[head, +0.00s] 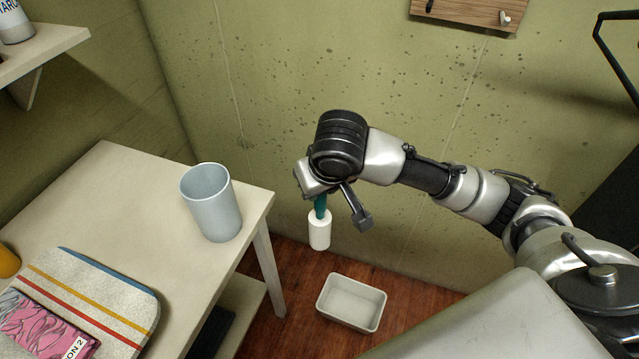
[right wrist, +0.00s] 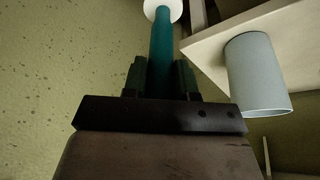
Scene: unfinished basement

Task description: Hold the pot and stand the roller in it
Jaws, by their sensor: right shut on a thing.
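The pot (head: 211,205) is a plain light blue-grey cup. It stands upright and open-topped near the right edge of the table, and it also shows in the right wrist view (right wrist: 258,78). The roller (head: 319,231) has a white cylinder head and a teal handle (right wrist: 162,45). My right gripper (head: 319,192) is shut on the handle, and the roller hangs head down. It is in the air beyond the table edge, to the right of the pot and apart from it. My left gripper is not in view.
The table (head: 115,190) also holds a striped mat (head: 120,295) with a pink book (head: 45,325) on it. A white tray (head: 351,303) is low down, right of the table. A wall shelf (head: 45,45) is at upper left. A wooden hook board (head: 465,12) hangs on the wall.

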